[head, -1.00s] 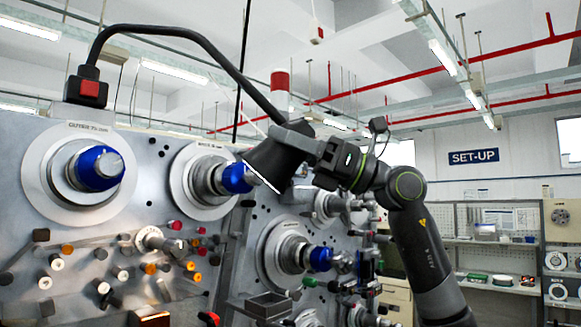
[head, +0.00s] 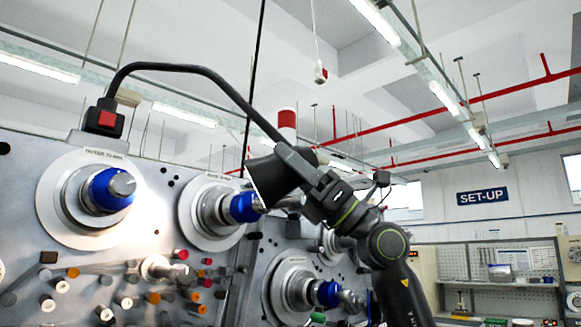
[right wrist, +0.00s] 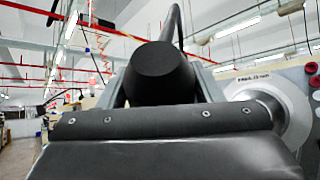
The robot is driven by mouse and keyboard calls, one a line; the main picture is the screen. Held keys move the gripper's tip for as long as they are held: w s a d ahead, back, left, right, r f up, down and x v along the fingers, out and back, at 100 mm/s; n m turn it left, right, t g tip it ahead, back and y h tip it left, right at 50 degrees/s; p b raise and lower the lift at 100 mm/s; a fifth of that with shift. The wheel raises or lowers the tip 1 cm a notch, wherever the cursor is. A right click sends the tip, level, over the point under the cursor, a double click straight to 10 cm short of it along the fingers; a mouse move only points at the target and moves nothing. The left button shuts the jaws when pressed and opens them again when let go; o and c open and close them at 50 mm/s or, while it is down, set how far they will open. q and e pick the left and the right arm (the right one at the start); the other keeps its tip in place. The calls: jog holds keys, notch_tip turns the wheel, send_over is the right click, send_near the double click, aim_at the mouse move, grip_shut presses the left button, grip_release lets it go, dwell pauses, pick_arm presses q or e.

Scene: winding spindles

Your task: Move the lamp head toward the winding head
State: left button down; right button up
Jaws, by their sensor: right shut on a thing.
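The lamp head (head: 268,182) is a dark cone on a bent black arm (head: 205,75), which rises from a base with a red switch (head: 104,119) on top of the machine panel. My right gripper (head: 298,165) is shut on the lamp head from the right. In the right wrist view the lamp head (right wrist: 160,75) is a dark round shape between the fingers. Its open rim faces left and down, just above and right of a winding head with a blue collar (head: 244,207). A gap between them cannot be judged. My left gripper is out of view.
Another spindle with a blue collar (head: 112,190) is at the left of the panel, and a third (head: 327,293) is lower right. Several coloured knobs and pegs cover the lower panel. A red-and-white beacon (head: 287,125) stands behind the lamp head. Shelves (head: 500,265) are far right.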

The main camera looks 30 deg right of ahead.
jog(key=o, duration=1.4)
jog(key=shift+d+f, duration=0.2)
jog(key=shift+f, duration=0.1)
jog(key=b+v, duration=1.1)
jog(key=v, duration=0.5)
jog(key=shift+s+d+f, duration=0.1)
jog(key=shift+s+d, duration=0.15)
jog(key=shift+d, duration=0.1)
